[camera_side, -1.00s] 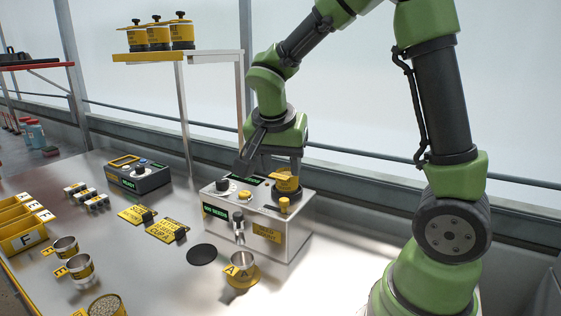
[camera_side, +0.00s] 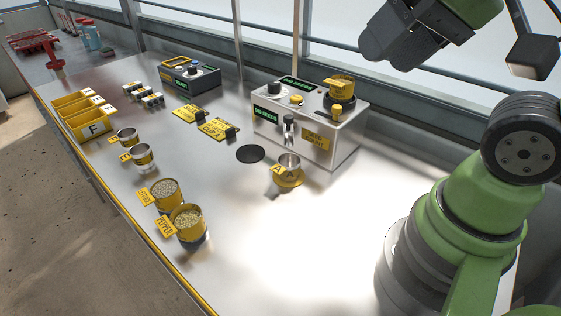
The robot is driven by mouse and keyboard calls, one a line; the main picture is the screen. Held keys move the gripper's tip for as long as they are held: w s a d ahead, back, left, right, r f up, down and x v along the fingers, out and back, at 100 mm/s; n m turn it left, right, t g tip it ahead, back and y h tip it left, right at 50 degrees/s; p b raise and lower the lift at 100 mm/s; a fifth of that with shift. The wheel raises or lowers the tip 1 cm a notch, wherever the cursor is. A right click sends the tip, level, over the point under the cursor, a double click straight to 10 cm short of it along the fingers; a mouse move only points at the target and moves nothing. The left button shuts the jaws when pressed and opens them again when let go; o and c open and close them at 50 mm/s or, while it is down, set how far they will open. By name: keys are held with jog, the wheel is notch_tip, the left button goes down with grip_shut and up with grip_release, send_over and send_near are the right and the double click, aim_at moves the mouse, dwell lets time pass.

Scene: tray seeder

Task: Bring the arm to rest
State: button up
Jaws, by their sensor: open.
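My gripper (camera_side: 408,38) is raised at the top right, partly cut off by the frame edge. Its dark end is well clear of the silver seeder machine (camera_side: 345,150) and the table. It holds nothing that I can see, and its fingers are hard to make out. A yellow cup (camera_side: 341,88) sits on top of the machine.
The steel table (camera_side: 255,225) is bare at front centre. Two seed-filled yellow tins (camera_side: 205,238) stand near its front edge. Yellow bins (camera_side: 96,128), two metal cups, yellow cards (camera_side: 219,129), a dark control box (camera_side: 190,82) and a black disc (camera_side: 251,153) lie further left.

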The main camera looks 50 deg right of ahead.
jog(key=shift+s+a+r+n, duration=0.1)
jog(key=shift+s+a+n, duration=0.2)
jog(key=shift+s+n, duration=0.1)
